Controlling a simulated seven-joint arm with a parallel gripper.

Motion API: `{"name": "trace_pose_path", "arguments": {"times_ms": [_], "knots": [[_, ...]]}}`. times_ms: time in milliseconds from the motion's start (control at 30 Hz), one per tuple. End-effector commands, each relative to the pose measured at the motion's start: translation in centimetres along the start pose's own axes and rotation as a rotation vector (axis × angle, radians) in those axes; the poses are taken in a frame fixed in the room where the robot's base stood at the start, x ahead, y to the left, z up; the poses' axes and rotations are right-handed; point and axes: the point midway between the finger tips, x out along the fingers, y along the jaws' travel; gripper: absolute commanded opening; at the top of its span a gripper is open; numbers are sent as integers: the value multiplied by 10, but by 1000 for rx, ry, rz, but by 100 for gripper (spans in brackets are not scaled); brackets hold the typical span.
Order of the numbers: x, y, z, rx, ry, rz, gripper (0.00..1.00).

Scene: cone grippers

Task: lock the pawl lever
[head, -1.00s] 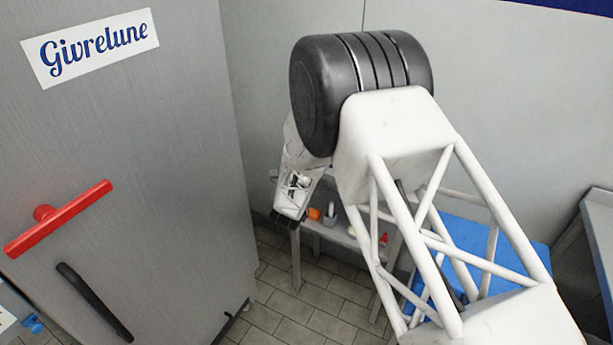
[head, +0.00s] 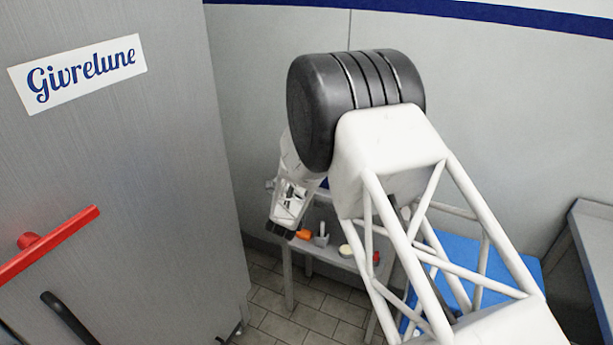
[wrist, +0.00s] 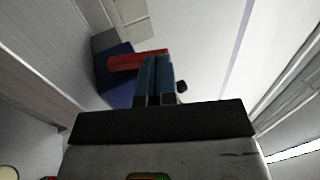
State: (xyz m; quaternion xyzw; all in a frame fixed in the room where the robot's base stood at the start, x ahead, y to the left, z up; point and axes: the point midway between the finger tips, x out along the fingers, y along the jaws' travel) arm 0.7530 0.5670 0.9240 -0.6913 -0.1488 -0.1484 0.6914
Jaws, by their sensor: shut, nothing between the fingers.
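A red T-shaped lever (head: 48,247) stands out from the grey cabinet door at the left of the head view. It slopes up to the right; its left end is cut off by the frame edge. My gripper (wrist: 156,60) shows two blue fingers side by side in the wrist view, shut and empty. In the head view my gripper (head: 280,230) is small, hanging right of the cabinet and clear of the lever. A red bar (wrist: 124,60) lies beyond the fingertips in the wrist view; I cannot tell whether it is the lever.
A black curved handle (head: 70,318) sits on the door (head: 150,190) below the lever. A small grey table (head: 338,258) behind my gripper holds an orange item (head: 304,234), a red item (head: 376,258) and others. A blue surface (head: 525,275) lies right.

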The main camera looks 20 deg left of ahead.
Motion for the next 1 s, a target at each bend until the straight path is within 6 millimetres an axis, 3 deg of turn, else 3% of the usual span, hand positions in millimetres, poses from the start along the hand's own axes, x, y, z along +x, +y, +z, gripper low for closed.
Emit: {"name": "trace_pose_path", "arguments": {"times_ms": [633,1000], "knots": [[7,-5,0,1,1,112,0],[22,-11,0,3,1,358,0]]}}
